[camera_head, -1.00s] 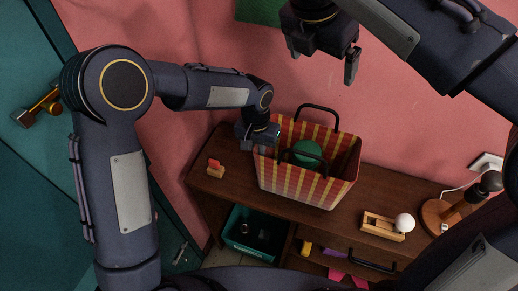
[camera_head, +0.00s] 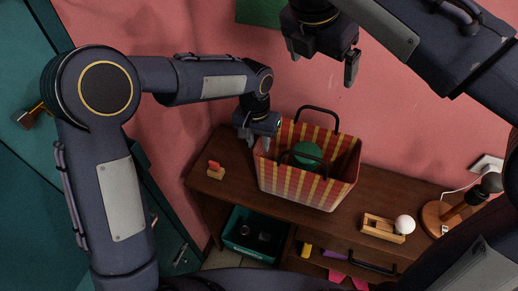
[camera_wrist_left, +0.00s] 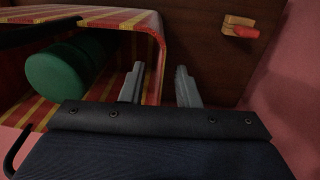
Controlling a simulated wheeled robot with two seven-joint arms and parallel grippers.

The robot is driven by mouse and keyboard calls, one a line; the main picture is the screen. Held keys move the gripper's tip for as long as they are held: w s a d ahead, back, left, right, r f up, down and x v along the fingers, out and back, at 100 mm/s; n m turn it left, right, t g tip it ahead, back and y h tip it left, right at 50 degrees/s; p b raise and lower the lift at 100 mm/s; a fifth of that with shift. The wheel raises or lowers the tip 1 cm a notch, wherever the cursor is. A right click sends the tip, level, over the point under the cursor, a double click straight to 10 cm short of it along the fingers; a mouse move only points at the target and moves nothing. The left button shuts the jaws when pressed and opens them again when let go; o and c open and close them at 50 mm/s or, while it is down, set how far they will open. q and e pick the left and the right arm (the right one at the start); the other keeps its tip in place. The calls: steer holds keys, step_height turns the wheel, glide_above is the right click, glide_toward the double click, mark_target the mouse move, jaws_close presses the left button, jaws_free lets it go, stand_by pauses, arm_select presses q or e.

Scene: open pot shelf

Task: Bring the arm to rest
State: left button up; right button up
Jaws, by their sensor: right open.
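My left gripper (camera_head: 252,143) is above the shelf at the left side of the striped bag. The red and yellow striped bag (camera_head: 290,184) stands upright on the wooden shelf top and holds a green object (camera_head: 308,152), which shows as a rounded end in the left wrist view (camera_wrist_left: 58,75). My right gripper (camera_head: 322,60) is open and empty, high in front of the pink wall, above the bag.
The wooden shelf (camera_head: 235,190) carries a small wooden block with a red part (camera_head: 215,170) at left. At right are a wooden holder (camera_head: 381,228), a white ball (camera_head: 405,224) and a lamp (camera_head: 455,212). A teal bin (camera_head: 240,252) sits below. A teal door is at left.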

arm_select(q)
step_height(320, 180, up, 8)
steer(key=shift+a+f, duration=0.15)
steer(key=shift+a, duration=0.1)
